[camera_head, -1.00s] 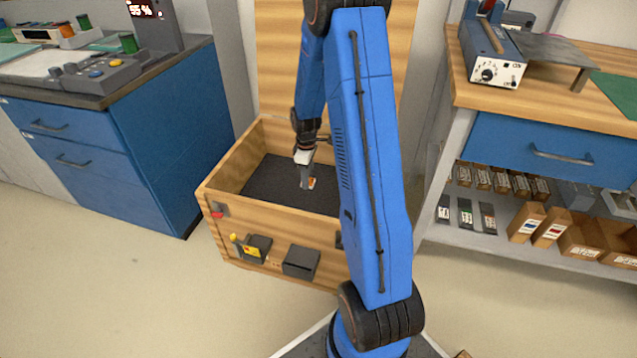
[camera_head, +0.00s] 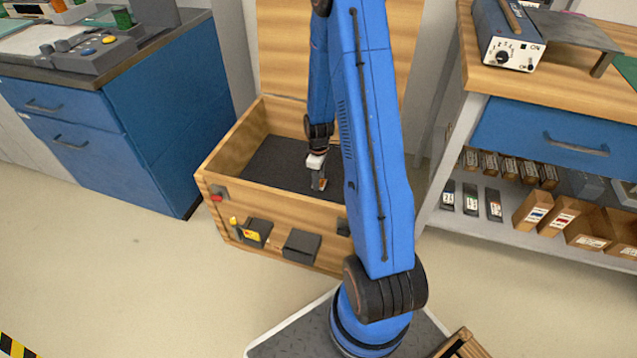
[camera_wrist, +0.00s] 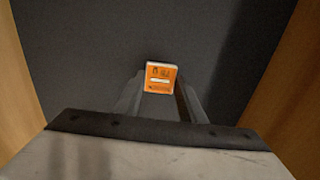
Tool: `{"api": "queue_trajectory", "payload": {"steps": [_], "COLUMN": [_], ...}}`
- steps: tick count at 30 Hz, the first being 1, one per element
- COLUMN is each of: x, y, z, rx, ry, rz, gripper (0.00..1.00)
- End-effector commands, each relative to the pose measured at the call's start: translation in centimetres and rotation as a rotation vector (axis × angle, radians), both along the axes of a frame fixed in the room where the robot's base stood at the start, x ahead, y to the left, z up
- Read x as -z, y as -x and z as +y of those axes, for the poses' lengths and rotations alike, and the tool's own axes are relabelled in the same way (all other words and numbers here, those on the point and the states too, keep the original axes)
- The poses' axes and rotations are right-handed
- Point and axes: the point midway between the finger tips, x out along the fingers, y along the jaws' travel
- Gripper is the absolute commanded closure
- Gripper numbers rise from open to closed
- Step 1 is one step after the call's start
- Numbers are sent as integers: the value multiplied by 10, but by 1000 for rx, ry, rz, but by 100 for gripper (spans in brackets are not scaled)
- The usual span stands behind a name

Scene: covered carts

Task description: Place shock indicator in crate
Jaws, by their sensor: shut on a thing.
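The wooden crate (camera_head: 275,242) stands on the floor with its lid (camera_head: 285,45) up at the back and a dark lining inside. My gripper (camera_head: 318,184) is inside the crate opening, pointing down. In the wrist view my gripper (camera_wrist: 160,95) is shut on the shock indicator (camera_wrist: 161,77), a small orange and white tag held between the fingertips. The dark crate floor (camera_wrist: 110,40) lies beyond it. I cannot tell whether the indicator touches that floor. In the head view the indicator is too small and covered to make out clearly.
Wooden crate walls (camera_wrist: 297,110) show on both sides in the wrist view. A blue cabinet (camera_head: 130,130) stands left of the crate. A workbench with a shelf of small boxes (camera_head: 535,212) stands at the right. Open floor (camera_head: 110,270) lies in front.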

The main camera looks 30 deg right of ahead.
Motion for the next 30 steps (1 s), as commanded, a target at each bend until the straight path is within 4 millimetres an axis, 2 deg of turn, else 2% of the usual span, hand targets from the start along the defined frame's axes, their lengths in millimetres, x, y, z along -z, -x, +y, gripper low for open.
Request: {"api": "queue_trajectory", "payload": {"steps": [1, 5, 16, 17, 18, 19, 30], "x": [8, 20, 23, 23, 23, 23, 20], "y": [1, 0, 0, 0, 0, 0, 0], "z": [0, 0, 0, 0, 0, 0, 0], "rx": [0, 0, 0, 0, 0, 0, 0], "ry": [-2, -1, 0, -1, -1, -1, 0], "rz": [4, 2, 1, 1, 1, 1, 0], "gripper": [84, 84, 84, 59, 49, 45, 45]}}
